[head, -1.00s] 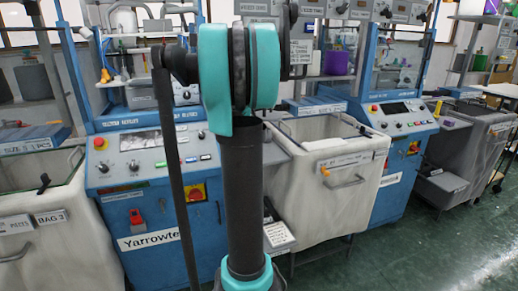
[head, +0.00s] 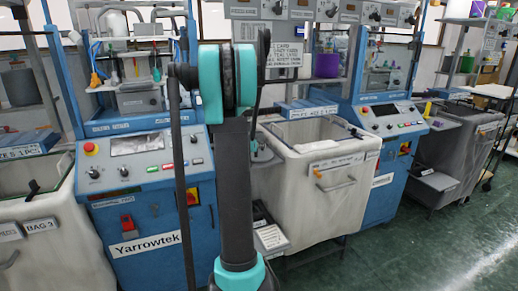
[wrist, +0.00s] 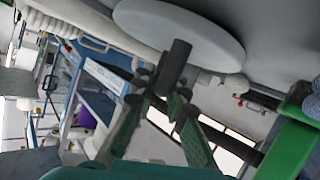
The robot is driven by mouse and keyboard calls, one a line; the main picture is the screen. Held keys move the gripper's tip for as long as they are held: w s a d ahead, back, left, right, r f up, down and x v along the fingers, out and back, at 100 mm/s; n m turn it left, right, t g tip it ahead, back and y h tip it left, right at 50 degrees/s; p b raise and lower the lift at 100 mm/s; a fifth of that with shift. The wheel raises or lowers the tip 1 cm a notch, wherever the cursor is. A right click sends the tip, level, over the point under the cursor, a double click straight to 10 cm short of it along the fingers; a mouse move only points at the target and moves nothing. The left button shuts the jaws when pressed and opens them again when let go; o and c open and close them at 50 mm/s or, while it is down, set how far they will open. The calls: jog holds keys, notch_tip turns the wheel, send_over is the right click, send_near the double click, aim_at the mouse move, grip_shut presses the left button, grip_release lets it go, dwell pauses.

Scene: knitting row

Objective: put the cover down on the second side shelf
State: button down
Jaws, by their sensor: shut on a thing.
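The cover (wrist: 185,25) is a pale grey round disc with a dark cylindrical knob (wrist: 175,62). In the wrist view my gripper (wrist: 172,95) has its green fingers closed on the knob, and the disc sits beyond the fingertips, tilted in the picture. In the head view my arm stands in the middle; I cannot make out the gripper or the cover there. I cannot tell which shelf is the second one.
A blue machine (head: 150,205) labelled Yarrowtek stands left of centre, and another blue machine (head: 385,150) stands right. A pale bag bin (head: 300,195) is between them, and another bin (head: 50,240) is at far left. Green floor (head: 420,255) is clear at lower right.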

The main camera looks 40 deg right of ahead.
jog(key=shift+f, duration=0.35)
jog(key=shift+f, duration=0.1)
jog(key=c, duration=1.5)
grip_release()
jog(key=shift+c, duration=0.2)
jog(key=v, duration=1.2)
jog(key=s+a+f+n+y, duration=0.3)
jog(key=s+a+f, duration=0.3)
jog(key=a, duration=0.5)
jog(key=s+a+f+n+g+y, duration=0.1)
jog(key=s+a+f+n+y, duration=0.2)
jog(key=s+a+f+y, duration=0.2)
jog(key=s+a+f+n+g+y, duration=0.1)
jog(key=s+a+f+n+y, duration=0.3)
jog(key=s+a, duration=0.7)
jog(key=a+f, duration=0.2)
jog(key=a, duration=0.4)
jog(key=shift+f, duration=0.3)
